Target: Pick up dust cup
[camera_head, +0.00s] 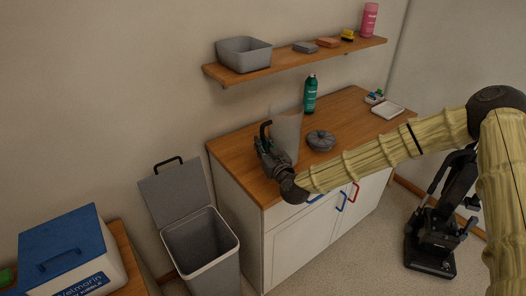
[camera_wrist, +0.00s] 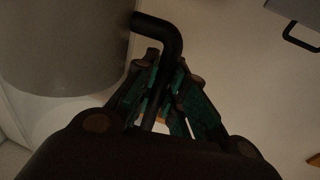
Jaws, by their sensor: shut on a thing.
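The dust cup (camera_head: 287,128) is a grey cylinder with a black handle, upright at the left end of the wooden counter. I cannot tell whether its base touches the counter. My gripper (camera_head: 266,138) is at its left side, shut on the black handle. In the wrist view the cup (camera_wrist: 65,45) fills the upper left, and its bent handle (camera_wrist: 165,30) runs down between the fingers of my gripper (camera_wrist: 160,90). My gripper and wrist hide part of the cup's lower side.
On the counter (camera_head: 235,140) are a dark grey lidded pot (camera_head: 320,140), a green bottle (camera_head: 310,94) and a white tray (camera_head: 387,110). A shelf (camera_head: 300,60) hangs above. An open bin (camera_head: 200,240) stands left, a vacuum cleaner (camera_head: 440,225) right.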

